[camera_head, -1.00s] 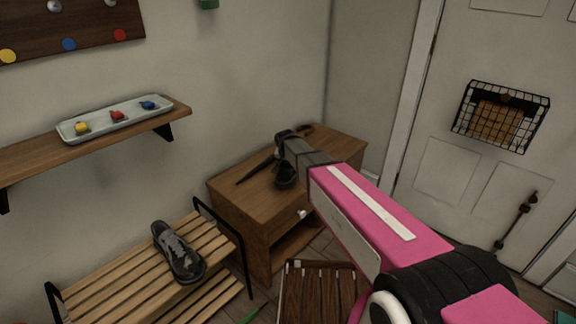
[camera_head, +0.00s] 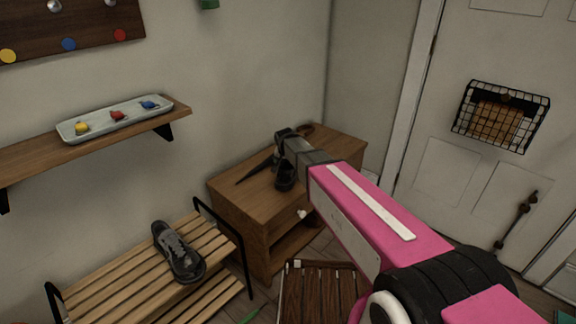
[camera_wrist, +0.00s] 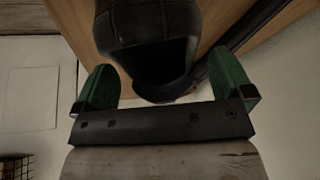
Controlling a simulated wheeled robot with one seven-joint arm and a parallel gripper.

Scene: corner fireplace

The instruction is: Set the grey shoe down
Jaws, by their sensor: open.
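A grey shoe (camera_head: 178,252) with dark trim lies on the slatted bench in the head view, apart from my gripper. A second, dark grey to black shoe (camera_head: 285,178) is at my gripper (camera_head: 288,150) over the wooden cabinet (camera_head: 235,205). In the wrist view this dark shoe (camera_wrist: 150,30) shows its opening between the two green fingers of my gripper (camera_wrist: 163,65). The fingers stand wide apart with gaps beside the shoe. The shoe's underside is hidden, but it appears to rest on the cabinet top.
A dark pointed object (camera_head: 256,170) lies on the cabinet top left of the shoe. The slatted bench (camera_head: 110,285) stands left of the cabinet. A wall shelf (camera_head: 40,157) with a tray (camera_head: 100,124) is above. A slatted wooden piece (camera_head: 318,290) stands in front.

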